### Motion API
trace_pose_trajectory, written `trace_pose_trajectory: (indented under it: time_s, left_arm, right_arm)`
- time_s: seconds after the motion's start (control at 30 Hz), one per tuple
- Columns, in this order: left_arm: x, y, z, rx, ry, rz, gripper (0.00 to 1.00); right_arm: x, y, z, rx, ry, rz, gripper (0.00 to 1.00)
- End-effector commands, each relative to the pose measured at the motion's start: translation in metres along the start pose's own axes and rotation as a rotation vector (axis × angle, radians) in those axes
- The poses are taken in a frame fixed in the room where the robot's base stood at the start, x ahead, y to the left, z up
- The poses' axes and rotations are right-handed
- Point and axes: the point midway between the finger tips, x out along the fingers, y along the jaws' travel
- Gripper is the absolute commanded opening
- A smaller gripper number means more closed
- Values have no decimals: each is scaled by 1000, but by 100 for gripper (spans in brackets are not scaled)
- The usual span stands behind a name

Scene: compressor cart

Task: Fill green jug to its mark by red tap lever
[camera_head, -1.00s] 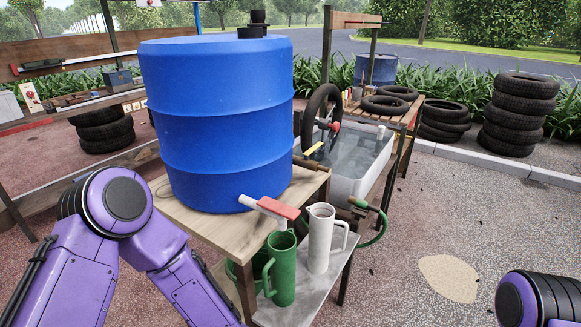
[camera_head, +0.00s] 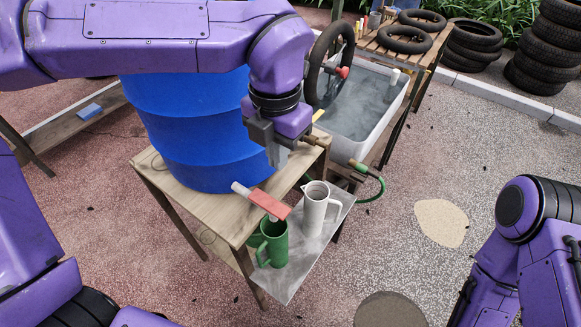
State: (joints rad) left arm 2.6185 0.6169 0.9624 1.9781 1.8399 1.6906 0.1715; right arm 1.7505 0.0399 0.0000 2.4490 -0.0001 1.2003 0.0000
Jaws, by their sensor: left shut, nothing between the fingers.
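The green jug (camera_head: 273,246) stands on the low grey shelf, its open top beneath the outlet of the tap. The red tap lever (camera_head: 270,203) lies along a pale spout (camera_head: 242,189) at the foot of the blue barrel (camera_head: 190,135). My left gripper (camera_head: 277,161) is shut and empty, pointing down above and behind the lever, apart from it. The jug's mark and any water in it cannot be made out. My right arm shows at the right edge, but its gripper is out of view.
A white jug (camera_head: 315,208) stands right of the green one on the grey shelf (camera_head: 295,271). The wooden table (camera_head: 180,193) bears the barrel. A water tub (camera_head: 358,149) with a tyre (camera_head: 322,65) stands behind. Open ground lies at right.

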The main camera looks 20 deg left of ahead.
Motion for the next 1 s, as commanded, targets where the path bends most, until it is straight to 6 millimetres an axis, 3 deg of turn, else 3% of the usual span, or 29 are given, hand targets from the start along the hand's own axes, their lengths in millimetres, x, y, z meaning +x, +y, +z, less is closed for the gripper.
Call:
trace_pose_trajectory:
  time_s: [0.3,0.47,1.0]
  left_arm:
    - [-3,-6,2,10,-1,-8,0]
    - [8,-5,2,11,2,-7,0]
    - [116,-5,0,7,4,-6,0]
  right_arm:
    - [-1,1,1,-1,-3,1,96]
    - [-2,1,0,-1,-2,1,96]
    - [-13,2,-5,0,-2,1,96]
